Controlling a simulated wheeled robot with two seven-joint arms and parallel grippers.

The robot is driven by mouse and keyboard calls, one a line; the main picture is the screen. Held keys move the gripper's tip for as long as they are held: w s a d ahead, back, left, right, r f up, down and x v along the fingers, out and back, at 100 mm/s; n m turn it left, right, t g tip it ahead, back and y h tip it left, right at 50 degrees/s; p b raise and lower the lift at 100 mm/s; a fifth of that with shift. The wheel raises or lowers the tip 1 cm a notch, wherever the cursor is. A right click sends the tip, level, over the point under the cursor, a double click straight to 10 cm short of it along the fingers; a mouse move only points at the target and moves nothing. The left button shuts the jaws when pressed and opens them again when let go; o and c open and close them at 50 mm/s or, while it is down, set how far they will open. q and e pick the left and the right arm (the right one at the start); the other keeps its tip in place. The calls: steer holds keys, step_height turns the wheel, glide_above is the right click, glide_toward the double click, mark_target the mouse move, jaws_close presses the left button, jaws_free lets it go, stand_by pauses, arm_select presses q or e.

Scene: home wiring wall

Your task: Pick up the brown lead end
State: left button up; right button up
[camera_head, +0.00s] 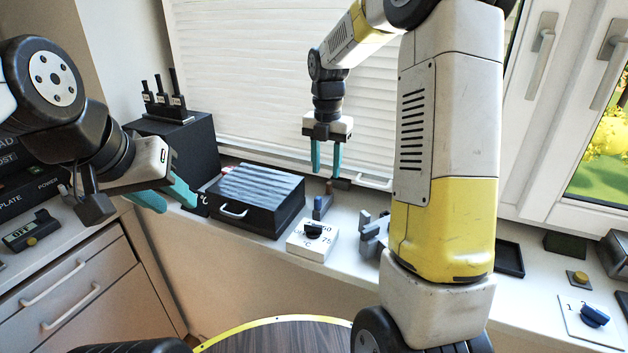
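A small brown piece (329,187), which may be the brown lead end, stands at a small blue block (321,206) on the white sill, and is too small to make out clearly. My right gripper (326,174) points down just above the brown piece, its two teal fingers apart. I cannot tell whether the fingertips reach down beside the piece, and nothing shows held between them. My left gripper (178,206) is at the left, far from the brown piece, with its teal fingers apart and nothing between them.
A black box with a ridged grey top (257,186) stands left of the blue block. My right arm hides part of the sill. White blinds (240,90) rise behind.

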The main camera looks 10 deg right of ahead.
mark_target(329, 182)
steer(key=f, duration=0.4)
steer(key=d+f, duration=0.1)
steer(key=f, duration=0.1)
steer(key=shift+w, duration=0.2)
jaws_close()
